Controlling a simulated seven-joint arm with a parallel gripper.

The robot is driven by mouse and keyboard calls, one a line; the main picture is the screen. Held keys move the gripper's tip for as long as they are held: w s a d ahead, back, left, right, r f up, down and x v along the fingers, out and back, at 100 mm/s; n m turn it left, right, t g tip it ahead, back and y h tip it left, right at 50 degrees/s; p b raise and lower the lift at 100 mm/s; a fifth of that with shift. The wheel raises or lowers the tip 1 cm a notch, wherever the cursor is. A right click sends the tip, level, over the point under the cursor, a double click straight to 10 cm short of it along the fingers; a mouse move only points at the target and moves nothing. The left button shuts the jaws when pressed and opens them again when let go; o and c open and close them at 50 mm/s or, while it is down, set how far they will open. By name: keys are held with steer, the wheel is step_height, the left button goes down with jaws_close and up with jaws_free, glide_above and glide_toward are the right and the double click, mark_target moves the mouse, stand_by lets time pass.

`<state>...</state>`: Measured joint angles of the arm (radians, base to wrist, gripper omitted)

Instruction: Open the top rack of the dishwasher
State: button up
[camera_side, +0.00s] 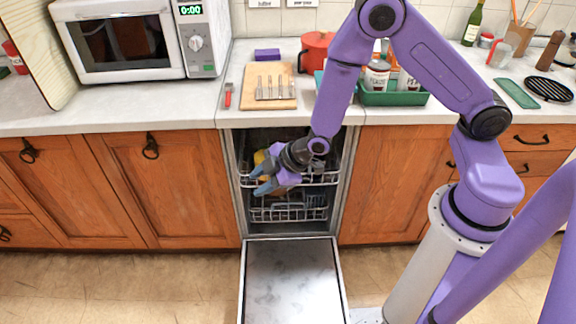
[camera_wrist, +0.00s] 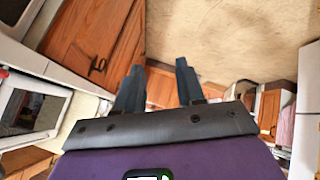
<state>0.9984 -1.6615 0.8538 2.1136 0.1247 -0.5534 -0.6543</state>
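The dishwasher (camera_side: 231,205) stands open under the counter with its door (camera_side: 293,280) folded down flat. Its top rack (camera_side: 326,180) is a pale wire rack just above the lower rack (camera_side: 275,214). How far the top rack is pulled out is hard to tell. My gripper (camera_side: 257,180) is in front of the left part of the top rack and hides some of it. Its two blue-grey fingers point left and are apart. The wrist view also shows my gripper (camera_wrist: 159,66) with open space between the fingers. Neither rack is recognisable in the wrist view.
Wooden cabinets (camera_side: 176,190) flank the dishwasher on both sides. On the counter above are a cutting board (camera_side: 268,76) with utensils, a red pot (camera_side: 316,50), a green tray (camera_side: 400,98) and a microwave (camera_side: 125,40). The floor (camera_side: 170,285) left of the door is clear.

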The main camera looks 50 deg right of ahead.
steer(key=w+d+f+n+t+h, duration=0.1)
steer(key=w+d+f+t, duration=0.15)
steer(key=d+f, duration=0.35)
steer(key=w+d+f+t+h, duration=0.1)
steer(key=w+d+f+t, duration=0.15)
steer(key=d+f, duration=0.35)
steer(key=s+d+f+n+t+h, duration=0.2)
steer(key=s+d+f+t, duration=0.25)
steer(key=s+d, duration=0.65)
steer(key=shift+w+d+f, duration=0.1)
steer(key=shift+w+f, duration=0.4)
steer(key=shift+w, duration=2.6)
steer(key=shift+w+d+f, duration=0.1)
steer(key=shift+w+f, duration=0.45)
steer(key=shift+w, duration=2.6)
steer(key=shift+w+f, duration=0.5)
steer(key=shift+w, duration=2.6)
steer(key=shift+c, duration=0.4)
jaws_close()
